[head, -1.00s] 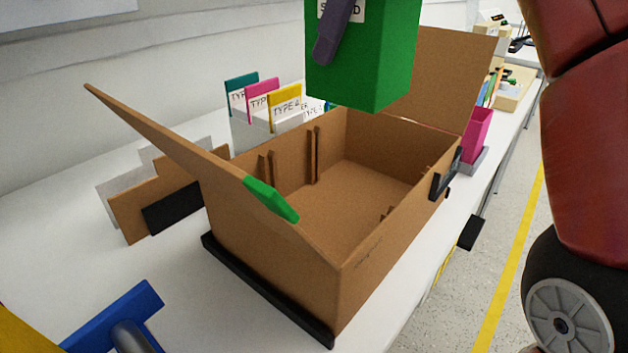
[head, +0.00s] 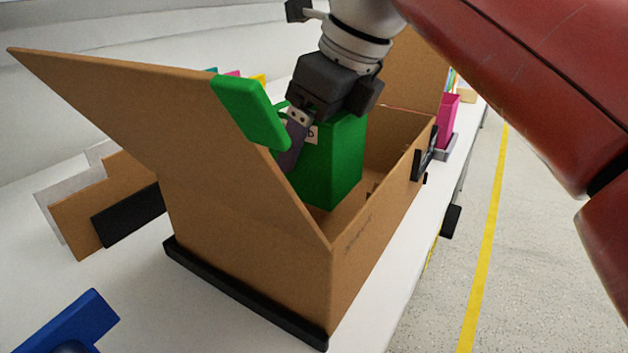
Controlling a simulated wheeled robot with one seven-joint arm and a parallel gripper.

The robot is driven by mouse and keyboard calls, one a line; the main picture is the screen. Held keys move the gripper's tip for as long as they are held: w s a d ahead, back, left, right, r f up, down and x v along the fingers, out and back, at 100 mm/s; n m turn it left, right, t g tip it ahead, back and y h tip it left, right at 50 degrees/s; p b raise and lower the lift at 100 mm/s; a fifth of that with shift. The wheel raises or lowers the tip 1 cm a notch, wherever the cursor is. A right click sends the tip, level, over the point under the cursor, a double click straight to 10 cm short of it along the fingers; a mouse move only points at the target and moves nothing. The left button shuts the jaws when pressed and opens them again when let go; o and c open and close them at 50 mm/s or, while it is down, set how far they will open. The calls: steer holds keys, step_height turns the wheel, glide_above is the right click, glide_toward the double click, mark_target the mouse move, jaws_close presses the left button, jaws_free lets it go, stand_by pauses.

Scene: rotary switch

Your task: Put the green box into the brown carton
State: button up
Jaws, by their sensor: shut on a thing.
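The green box (head: 342,165) is inside the open brown carton (head: 265,258), low between its walls. My gripper (head: 294,140) comes down from above and is shut on the green box at its top, with one grey finger on the side that faces me. The carton's raised near-left flap hides the box's left part, and I cannot tell whether its bottom touches the carton floor. A green piece (head: 250,112) sits on the edge of that flap, close to my gripper.
The carton stands on a white table (head: 130,310) with a black strip (head: 240,295) along its base. Brown and black panels (head: 125,215) lean at the left. A blue object (head: 75,325) is at front left, a pink holder (head: 450,125) beyond the carton.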

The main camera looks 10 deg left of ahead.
steer(key=shift+f+b, duration=0.65)
steer(key=shift+f, duration=1.5)
steer(key=shift+f, duration=0.15)
steer(key=o, duration=1.3)
steer(key=shift+c, duration=0.2)
steer(key=shift+r, duration=0.2)
steer(key=p+v, duration=0.4)
steer(key=v, duration=0.8)
steer(key=shift+d+f, duration=0.1)
